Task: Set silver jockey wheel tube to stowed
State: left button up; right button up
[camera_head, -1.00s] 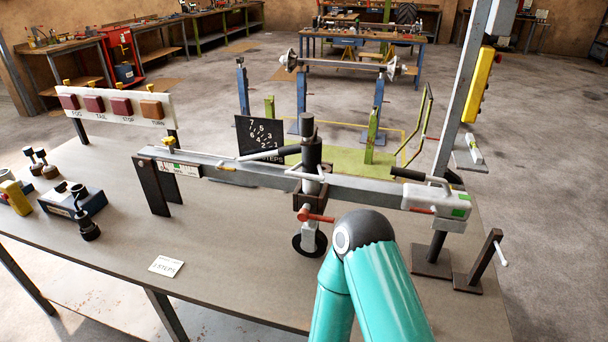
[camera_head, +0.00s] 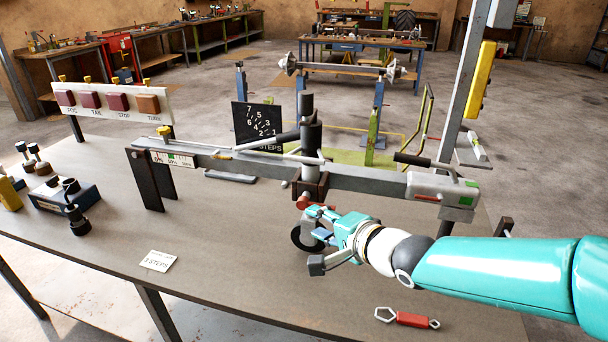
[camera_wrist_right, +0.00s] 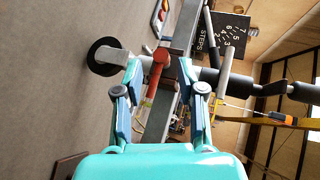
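The jockey wheel stands upright in a dark clamp (camera_head: 311,186) on the grey drawbar (camera_head: 365,181). Its dark upper tube (camera_head: 311,136) rises above the bar, and its small black wheel (camera_head: 299,236) hangs below. The silver lower part (camera_wrist_right: 117,57) shows between wheel and clamp in the right wrist view. A red clamp handle (camera_wrist_right: 159,73) lies between the spread fingers of my right gripper (camera_wrist_right: 160,80); it also shows at the clamp in the head view (camera_head: 304,201). I see no finger closed on it. My right gripper (camera_head: 312,243) partly hides the wheel and lower tube. My left gripper is out of view.
A black dial board marked STEPS (camera_head: 257,126) stands behind the tube. A lamp board (camera_head: 112,102) stands at the left. The front middle of the bench is clear.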

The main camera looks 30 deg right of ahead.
jog(key=s+d+r+m+t+h+b, duration=0.1)
jog(key=s+r+m, duration=0.1)
jog(key=r, duration=0.3)
jog(key=s+d+r+m+t+h, duration=0.1)
jog(key=s+d+r+t, duration=0.1)
jog(key=s+r, duration=0.15)
jog(key=b, duration=0.2)
send_near(306, 162)
jog(key=w, duration=0.3)
jog(key=w+p, duration=0.1)
jog(key=w, duration=0.3)
jog(key=w+d+f, duration=0.1)
jog(key=w, duration=0.3)
grip_shut()
jog(key=shift+f, duration=0.1)
